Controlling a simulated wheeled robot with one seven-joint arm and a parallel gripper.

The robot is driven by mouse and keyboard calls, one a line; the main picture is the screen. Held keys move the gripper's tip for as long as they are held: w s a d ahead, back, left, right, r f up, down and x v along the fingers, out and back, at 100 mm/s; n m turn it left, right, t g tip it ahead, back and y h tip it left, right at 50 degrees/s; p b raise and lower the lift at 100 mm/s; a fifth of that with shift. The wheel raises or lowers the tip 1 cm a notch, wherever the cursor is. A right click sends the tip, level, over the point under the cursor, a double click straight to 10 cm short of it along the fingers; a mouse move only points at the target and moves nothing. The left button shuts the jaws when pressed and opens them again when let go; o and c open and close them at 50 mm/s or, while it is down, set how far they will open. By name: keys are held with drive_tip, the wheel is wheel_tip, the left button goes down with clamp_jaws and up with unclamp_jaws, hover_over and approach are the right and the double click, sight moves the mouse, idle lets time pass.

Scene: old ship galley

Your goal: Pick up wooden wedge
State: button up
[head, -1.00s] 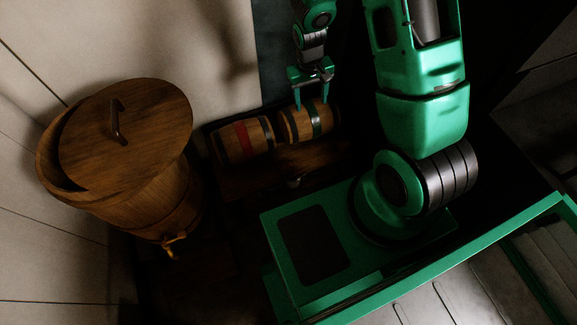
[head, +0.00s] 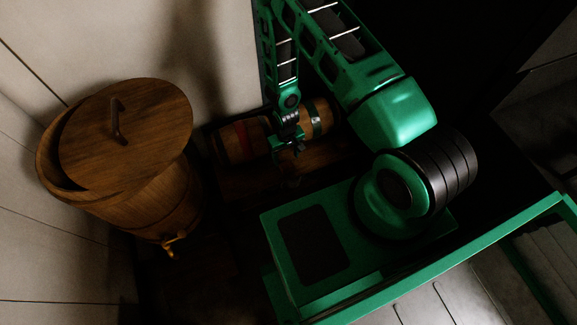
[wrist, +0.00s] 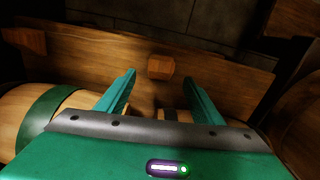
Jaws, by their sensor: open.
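The wooden wedge (wrist: 161,67) is a small brown block in the wrist view, at the front board of the cask rack, ahead of and between my fingertips. My gripper (wrist: 158,84) is open and empty, with one green finger on either side of the wedge's line. I see no contact.
Two small casks, one red-banded (head: 238,143) and one green-banded (head: 318,117), lie in the wooden rack (head: 240,183). Another wooden block (wrist: 25,40) shows at left in the wrist view. A lidded wooden barrel (head: 125,135) with a brass tap stands at left.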

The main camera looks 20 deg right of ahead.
sight(286, 164)
drive_tip(key=shift+f, duration=3.9)
drive_tip(key=c, duration=1.2)
